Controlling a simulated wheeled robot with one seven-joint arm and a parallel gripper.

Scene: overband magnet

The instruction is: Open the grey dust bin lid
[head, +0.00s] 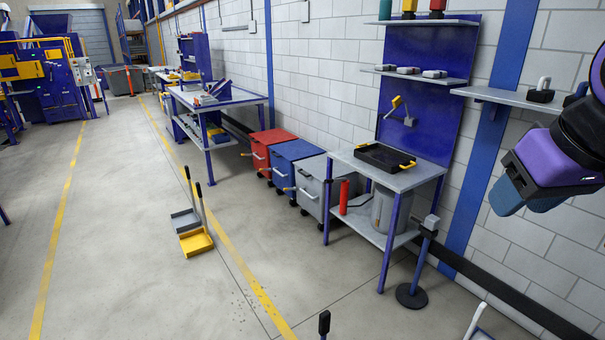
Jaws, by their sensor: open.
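The grey dust bin (311,193) stands on the floor by the wall, at the right end of a row of bins. Its grey lid (322,166) lies shut on top, and a pale handle sticks out at the front. The workbench to its right hides part of its right side. My gripper (526,200) is at the right edge of the head view, far from the bin and close to the camera. Its purple and black body ends in blue-grey jaws, which are apart and hold nothing that I can see.
A blue bin (293,172) and a red bin (270,150) stand left of it. The workbench (411,178) carries a black tray (384,158). A dustpan (196,242) and a post base (411,296) stand on the floor. The floor before the bins is mostly clear.

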